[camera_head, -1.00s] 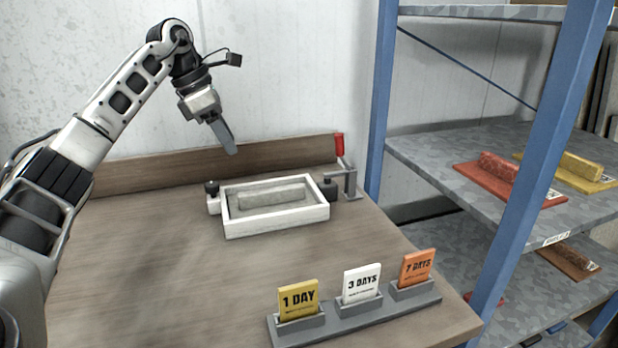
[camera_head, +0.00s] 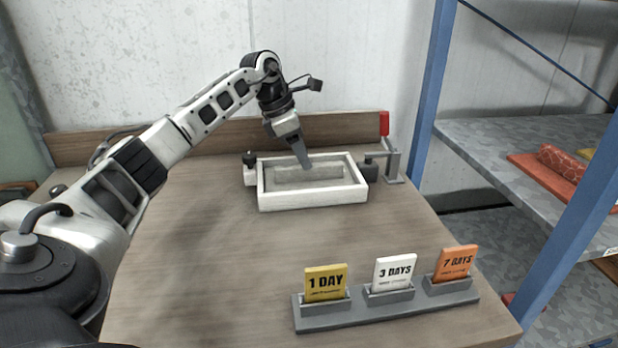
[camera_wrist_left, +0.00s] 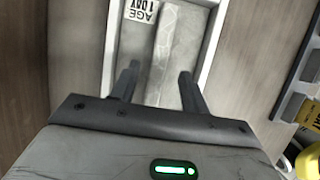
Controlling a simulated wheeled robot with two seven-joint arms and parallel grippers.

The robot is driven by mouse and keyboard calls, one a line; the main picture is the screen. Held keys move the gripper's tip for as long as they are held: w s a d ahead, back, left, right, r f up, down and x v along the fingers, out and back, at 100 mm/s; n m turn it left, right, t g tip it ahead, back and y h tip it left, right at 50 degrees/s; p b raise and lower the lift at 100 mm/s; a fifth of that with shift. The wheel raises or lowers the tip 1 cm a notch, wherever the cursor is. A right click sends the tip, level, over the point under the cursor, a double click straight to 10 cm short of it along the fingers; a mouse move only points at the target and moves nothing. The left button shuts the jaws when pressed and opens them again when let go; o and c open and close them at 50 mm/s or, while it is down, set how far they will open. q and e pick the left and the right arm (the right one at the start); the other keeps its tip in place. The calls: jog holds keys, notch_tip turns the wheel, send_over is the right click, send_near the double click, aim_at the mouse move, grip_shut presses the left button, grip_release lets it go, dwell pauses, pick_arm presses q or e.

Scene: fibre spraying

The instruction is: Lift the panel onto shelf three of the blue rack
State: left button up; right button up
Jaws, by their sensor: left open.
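The grey panel (camera_head: 330,173) with a raised ridge lies in a white rectangular frame (camera_head: 315,201) on the wooden table. In the left wrist view the panel (camera_wrist_left: 177,45) bears a white "AGE 1 DAY" label (camera_wrist_left: 141,10). My left gripper (camera_head: 306,165) points down over the ridge. In the left wrist view my left gripper (camera_wrist_left: 158,72) is open, its two fingers on either side of the ridge, with nothing clamped. The blue rack (camera_head: 437,85) stands to the right, only partly in view. My right gripper is not in view.
A grey holder (camera_head: 390,308) with "1 DAY", "3 DAYS" and "7 DAYS" cards stands at the table's front right. A red panel (camera_head: 545,175) sits on a grey rack shelf (camera_head: 490,150). A red-topped clamp (camera_head: 385,124) stands beside the frame. The table's left part is clear.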

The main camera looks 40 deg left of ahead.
aim_at(309, 174)
pick_arm(q)
jog(key=x, duration=0.3)
jog(key=shift+f, duration=0.3)
jog(key=shift+a, duration=0.1)
grip_shut()
jog(key=shift+w+r, duration=0.1)
jog(key=shift+r, duration=0.05)
